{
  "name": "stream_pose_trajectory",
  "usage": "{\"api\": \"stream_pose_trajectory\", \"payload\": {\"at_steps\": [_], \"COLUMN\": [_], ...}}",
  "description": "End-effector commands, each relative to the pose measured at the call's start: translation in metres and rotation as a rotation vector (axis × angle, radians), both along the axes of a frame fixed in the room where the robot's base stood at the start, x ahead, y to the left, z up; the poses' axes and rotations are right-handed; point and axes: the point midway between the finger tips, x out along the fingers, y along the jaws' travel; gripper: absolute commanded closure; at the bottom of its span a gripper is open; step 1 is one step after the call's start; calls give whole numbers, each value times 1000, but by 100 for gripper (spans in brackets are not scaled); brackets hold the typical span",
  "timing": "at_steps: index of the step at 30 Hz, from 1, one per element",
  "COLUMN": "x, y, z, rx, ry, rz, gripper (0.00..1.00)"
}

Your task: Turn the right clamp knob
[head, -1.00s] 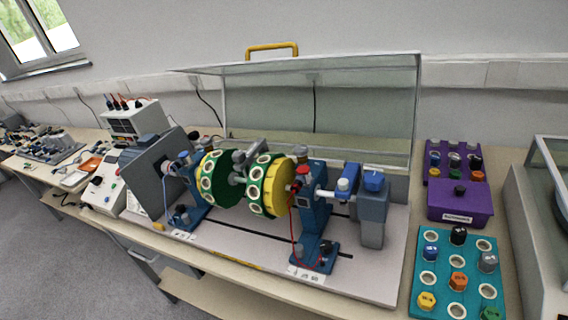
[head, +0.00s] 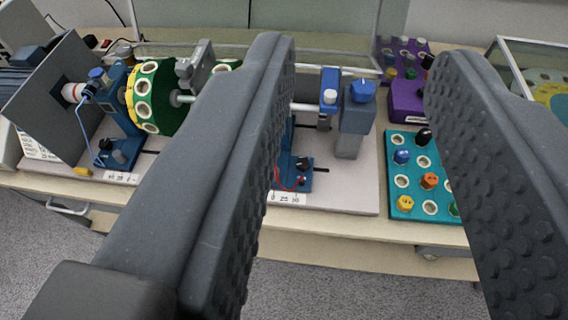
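My gripper (head: 360,52) is open and empty, its two dark grey fingers wide apart across the view. The vibration rig stands beyond it on a pale base plate (head: 345,190). The right blue bearing stand (head: 296,180) is mostly hidden behind the left finger; its foot shows to the right of that finger. A small black knob (head: 303,163) sits on this foot, apart from the fingers, with a red cable beside it. The left blue stand (head: 122,110) has a similar black knob (head: 105,144) at its foot. A green-and-yellow disc (head: 158,97) shows between the stands.
A grey block with a blue knob (head: 362,90) stands right of the right stand. Further right are a teal board (head: 400,206) with coloured knobs and a purple box (head: 405,100). A transparent cover (head: 330,22) stands behind the rig. The bench's front edge is clear.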

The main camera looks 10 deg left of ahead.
Motion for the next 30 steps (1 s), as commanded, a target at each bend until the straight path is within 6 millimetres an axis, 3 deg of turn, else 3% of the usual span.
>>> {"api": "stream_pose_trajectory", "payload": {"at_steps": [8, 10, 14, 15, 17, 24, 30], "x": [0, 0, 10, 16, 30, 96, 135], "y": [0, 0, -2, 9, 12, -8, -29], "z": [0, 0, -10, -18, -35, -137, -225], "rx": [0, 0, -7, -13, -24, -75, -85], "ry": [0, 1, 28, 48, 89, 275, 338], "rz": [0, 1, 21, 40, 75, 318, 547], "gripper": [64, 50, 49, 49, 49, 49, 49]}}
